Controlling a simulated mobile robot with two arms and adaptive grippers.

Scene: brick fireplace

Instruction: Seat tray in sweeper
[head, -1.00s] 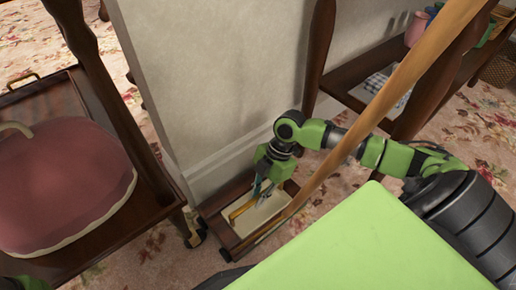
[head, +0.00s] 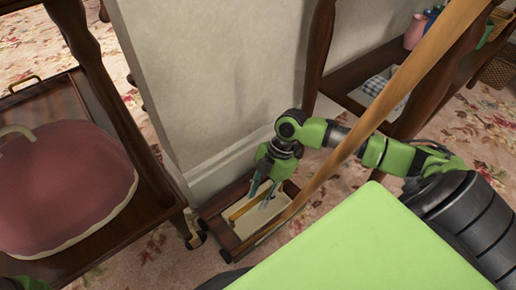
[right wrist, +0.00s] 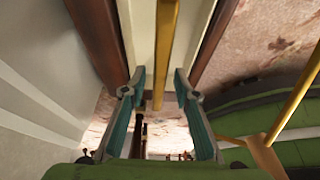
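The sweeper is a dark brown wooden box (head: 216,226) on the floor against the wall, with a long wooden handle (head: 345,146) slanting up to the right. The cream tray (head: 273,213) with a yellow bar (head: 243,211) lies inside the box's frame; whether it sits fully down is unclear. My right gripper (head: 261,194) is just above the tray. In the right wrist view its teal fingers (right wrist: 158,80) are apart, with the yellow bar (right wrist: 165,45) between them and gaps at both sides.
The pale wall (head: 215,80) rises directly behind the sweeper. A low shelf (head: 345,60) is at the upper right. The handle passes in front of my right arm.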

